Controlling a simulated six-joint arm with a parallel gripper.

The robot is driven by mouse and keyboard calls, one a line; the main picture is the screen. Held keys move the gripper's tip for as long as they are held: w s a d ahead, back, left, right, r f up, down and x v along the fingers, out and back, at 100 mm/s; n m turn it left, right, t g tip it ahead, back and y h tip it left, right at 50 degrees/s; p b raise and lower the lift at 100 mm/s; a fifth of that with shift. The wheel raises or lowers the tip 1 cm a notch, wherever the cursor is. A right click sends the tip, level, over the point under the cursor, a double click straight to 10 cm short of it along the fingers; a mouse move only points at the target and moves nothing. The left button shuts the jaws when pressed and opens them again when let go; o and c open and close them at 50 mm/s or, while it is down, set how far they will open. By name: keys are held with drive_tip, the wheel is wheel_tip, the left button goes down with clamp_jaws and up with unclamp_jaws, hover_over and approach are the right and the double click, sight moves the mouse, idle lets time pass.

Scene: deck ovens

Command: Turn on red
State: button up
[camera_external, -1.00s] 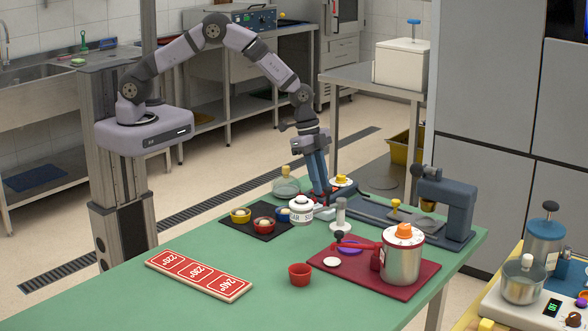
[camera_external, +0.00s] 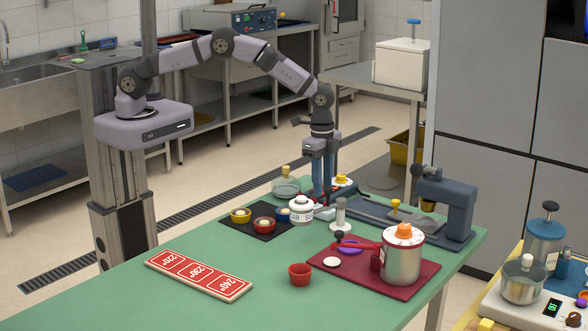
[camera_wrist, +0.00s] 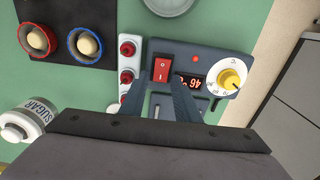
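A red rocker switch (camera_wrist: 163,70) sits on a dark blue control box (camera_wrist: 213,62) in the wrist view. The box also has a small red lamp, a lit red display (camera_wrist: 190,82) that appears upside down, and a white dial with a yellow knob (camera_wrist: 229,79). My gripper (camera_wrist: 159,79) is above the box, pointing down, its two blue fingertips apart on either side of the switch's near end. Nothing is between them; contact with the switch cannot be told. In the external view my gripper (camera_external: 322,192) hides most of the box, but the yellow knob (camera_external: 342,180) shows.
A grey strip with several red knobs (camera_wrist: 126,76) lies left of the box. A sugar jar (camera_external: 301,210) and a black mat with small bowls (camera_external: 258,229) are close by. A blue press (camera_external: 446,205) stands right. The front left green table holds a red temperature board (camera_external: 198,274).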

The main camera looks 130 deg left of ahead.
drive_tip(key=shift+o, duration=0.4)
wheel_tip(320, 180, up, 7)
drive_tip(key=b, duration=0.3)
drive_tip(key=shift+r, duration=0.2)
drive_tip(key=shift+s, duration=0.1)
drive_tip(key=s+d+r, duration=0.2)
drive_tip(key=s+d, duration=0.2)
drive_tip(key=d, duration=0.5)
drive_tip(key=s+d+r, duration=0.3)
drive_tip(key=s+d, duration=0.2)
drive_tip(key=d, duration=0.5)
drive_tip(key=s+d+f, duration=0.1)
drive_tip(key=s+d, duration=0.3)
drive_tip(key=s, duration=0.4)
drive_tip(key=s+d+f, duration=0.1)
drive_tip(key=s+d, duration=0.4)
drive_tip(key=s, duration=0.3)
drive_tip(key=shift+s+d, duration=0.15)
drive_tip(key=shift+s, duration=0.1)
